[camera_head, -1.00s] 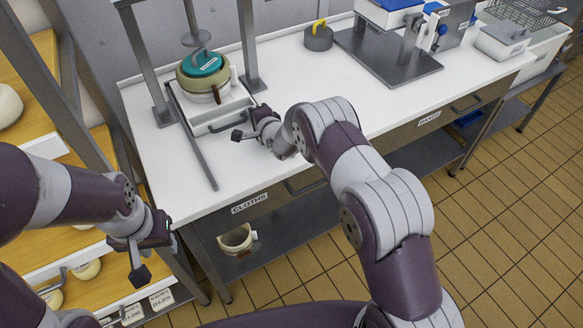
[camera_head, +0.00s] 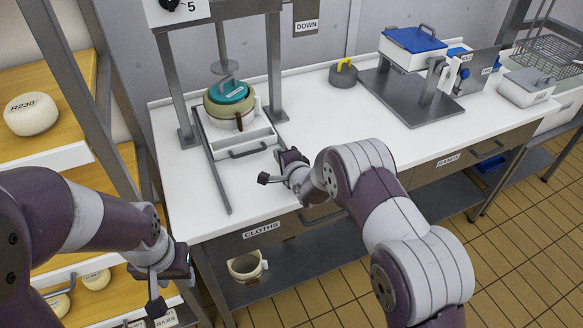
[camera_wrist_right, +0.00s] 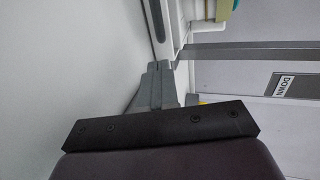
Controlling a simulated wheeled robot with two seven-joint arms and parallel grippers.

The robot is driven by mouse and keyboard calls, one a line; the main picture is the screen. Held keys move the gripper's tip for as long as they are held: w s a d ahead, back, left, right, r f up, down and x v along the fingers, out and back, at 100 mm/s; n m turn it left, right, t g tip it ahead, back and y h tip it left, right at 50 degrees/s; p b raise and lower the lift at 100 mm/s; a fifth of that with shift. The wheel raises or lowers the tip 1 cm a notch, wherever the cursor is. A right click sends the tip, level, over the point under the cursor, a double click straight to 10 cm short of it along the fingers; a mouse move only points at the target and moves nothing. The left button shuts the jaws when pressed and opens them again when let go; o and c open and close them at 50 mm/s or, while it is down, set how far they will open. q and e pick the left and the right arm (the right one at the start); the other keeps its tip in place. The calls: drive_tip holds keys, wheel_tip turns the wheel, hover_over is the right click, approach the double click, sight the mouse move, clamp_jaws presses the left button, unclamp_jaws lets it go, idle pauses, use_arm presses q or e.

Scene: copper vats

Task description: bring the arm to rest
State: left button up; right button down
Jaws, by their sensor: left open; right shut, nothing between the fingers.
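My right gripper (camera_head: 276,170) is over the front part of the white worktop (camera_head: 330,125), just right of the press tray's handle (camera_head: 248,151). In the right wrist view its two grey fingers (camera_wrist_right: 155,82) are together with nothing between them. The arm reaches in from the lower right, bent at the elbow. My left gripper (camera_head: 160,286) hangs at the lower left, in front of the cheese shelves. It is open and empty, clear of the worktop.
A press with a cheese mould (camera_head: 229,103) in its tray (camera_head: 221,140) stands at the worktop's left. A grey weight (camera_head: 343,76) and a blue-lidded box (camera_head: 413,45) sit farther back. Wooden shelves (camera_head: 60,85) hold cheeses at left. A mould (camera_head: 246,266) is on the lower shelf.

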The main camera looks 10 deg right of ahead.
drive_tip(key=v, duration=0.7)
drive_tip(key=shift+s+d, duration=0.1)
drive_tip(key=shift+s, duration=0.05)
drive_tip(key=s+d+r+n+g+h, duration=0.1)
drive_tip(key=s+d+r+n+g, duration=0.1)
drive_tip(key=d, duration=0.1)
drive_tip(key=shift+s+d+n+h+p, duration=0.25)
drive_tip(key=shift+n+h+p, duration=0.15)
drive_tip(key=s+d+r+n+g+h, duration=0.1)
drive_tip(key=s+d+n+g, duration=0.2)
drive_tip(key=s, duration=0.6)
drive_tip(key=s+d+r+n+g+p, duration=0.1)
drive_tip(key=s+d+r+n+g, duration=0.1)
drive_tip(key=s+n, duration=0.3)
drive_tip(key=s+d+r+n+g+h+p, duration=0.1)
drive_tip(key=s+d+n+g, duration=0.2)
drive_tip(key=s, duration=1)
drive_tip(key=shift+s+d+r+n+g+h, duration=0.3)
drive_tip(key=shift+s+d+r+n+g, duration=0.1)
drive_tip(key=shift+g, duration=0.7)
